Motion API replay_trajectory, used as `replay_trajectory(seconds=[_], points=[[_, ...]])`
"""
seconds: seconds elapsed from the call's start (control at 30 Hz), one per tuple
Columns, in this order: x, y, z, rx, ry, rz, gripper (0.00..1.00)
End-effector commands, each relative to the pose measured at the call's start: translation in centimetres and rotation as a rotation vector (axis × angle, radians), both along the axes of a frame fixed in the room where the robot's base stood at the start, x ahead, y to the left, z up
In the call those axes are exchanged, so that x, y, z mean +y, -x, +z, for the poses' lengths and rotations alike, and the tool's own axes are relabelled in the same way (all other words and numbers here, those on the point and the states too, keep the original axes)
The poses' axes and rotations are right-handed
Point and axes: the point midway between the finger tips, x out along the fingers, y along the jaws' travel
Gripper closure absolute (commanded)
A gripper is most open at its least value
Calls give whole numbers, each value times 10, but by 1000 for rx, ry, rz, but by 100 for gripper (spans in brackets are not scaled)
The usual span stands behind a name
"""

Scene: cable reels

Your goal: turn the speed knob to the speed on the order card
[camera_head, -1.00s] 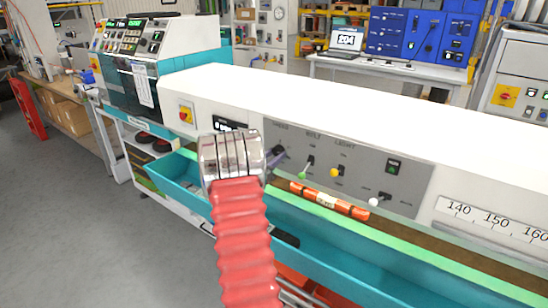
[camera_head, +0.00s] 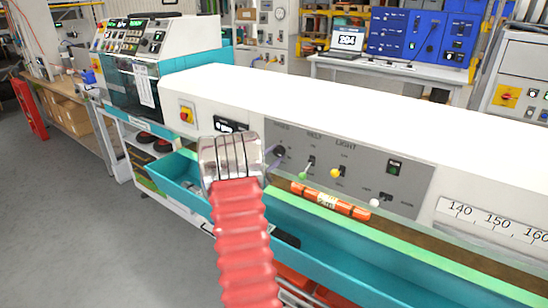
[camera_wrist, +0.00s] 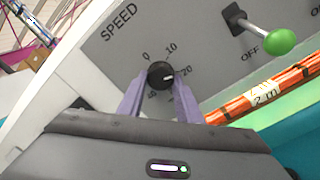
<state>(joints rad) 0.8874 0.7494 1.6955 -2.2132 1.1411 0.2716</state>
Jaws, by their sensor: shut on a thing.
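The speed knob (camera_wrist: 160,73) is small, round and black, under the word SPEED on a grey panel. Its white mark points right, towards the 20 on the printed scale; the lower numbers are partly hidden. My gripper (camera_wrist: 159,80) has its two purple fingers on either side of the knob, shut on it. In the head view the knob (camera_head: 279,151) shows at the panel's left end, with one finger (camera_head: 271,165) beside it and the rest hidden behind my wrist. I cannot make out an order card with a readable speed.

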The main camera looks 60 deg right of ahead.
Motion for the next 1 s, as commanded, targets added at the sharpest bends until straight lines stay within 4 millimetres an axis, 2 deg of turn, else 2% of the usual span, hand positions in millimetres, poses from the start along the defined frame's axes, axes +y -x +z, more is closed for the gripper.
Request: replay_trajectory(seconds=[0.3,0.8,0.83,1.0], points=[[-1,0,2,-138,23,1,91],[-1,0,1,-160,27,-1,91],[-1,0,1,-159,27,-1,66],[-1,0,1,-159,26,-2,54]])
